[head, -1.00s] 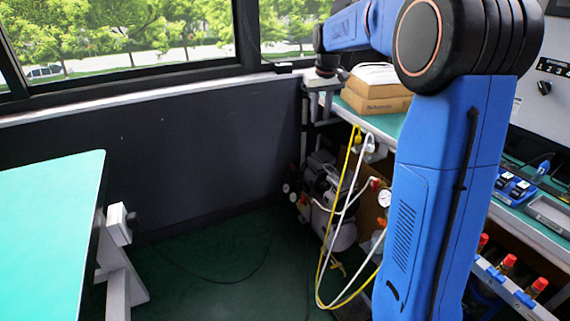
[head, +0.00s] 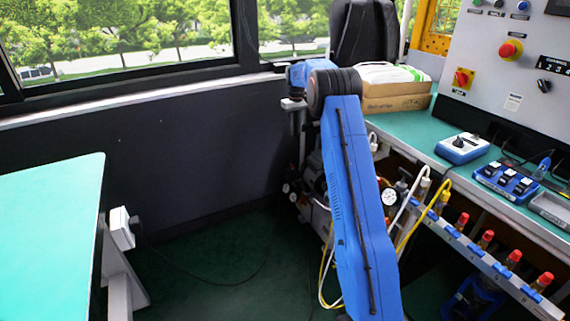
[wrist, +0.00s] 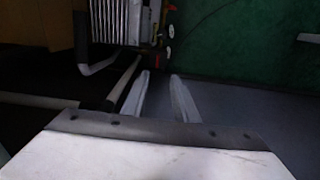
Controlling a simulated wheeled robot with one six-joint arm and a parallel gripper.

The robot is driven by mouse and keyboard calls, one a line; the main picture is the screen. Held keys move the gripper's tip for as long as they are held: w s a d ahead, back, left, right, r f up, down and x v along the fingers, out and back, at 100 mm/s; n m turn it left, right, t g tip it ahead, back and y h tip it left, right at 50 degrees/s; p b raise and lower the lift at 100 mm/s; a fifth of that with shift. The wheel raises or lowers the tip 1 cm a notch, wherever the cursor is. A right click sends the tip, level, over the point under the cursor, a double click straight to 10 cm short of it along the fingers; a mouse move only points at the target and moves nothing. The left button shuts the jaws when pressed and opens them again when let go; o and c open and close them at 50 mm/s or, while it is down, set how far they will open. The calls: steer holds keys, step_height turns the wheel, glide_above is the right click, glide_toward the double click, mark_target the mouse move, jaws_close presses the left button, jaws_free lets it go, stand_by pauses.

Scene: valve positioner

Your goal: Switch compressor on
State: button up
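The compressor (head: 311,182) stands on the floor under the bench by the back wall. In the head view my blue arm covers most of it, and its switch cannot be made out. In the wrist view the compressor's finned silver part (wrist: 118,22) is at the top, with small red and pale fittings to its right. My gripper (wrist: 162,84) shows in the wrist view with two pale fingers apart and nothing between them. It is above the floor, short of the compressor. In the head view its fingers cannot be made out.
The green bench (head: 428,137) on the right holds a cardboard box (head: 395,103), a blue device (head: 463,148) and a control panel (head: 500,75). Yellow and white hoses hang near my arm. Another table (head: 45,230) is at left, with open floor (head: 215,265) between.

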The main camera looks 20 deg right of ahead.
glide_above(292, 165)
step_height(292, 165, down, 4)
steer(key=f, duration=0.1)
step_height(292, 165, down, 17)
steer(key=shift+w+d+r, duration=0.1)
steer(key=shift+d, duration=0.05)
stand_by(0.4)
steer(key=shift+c, duration=0.7)
jaws_close()
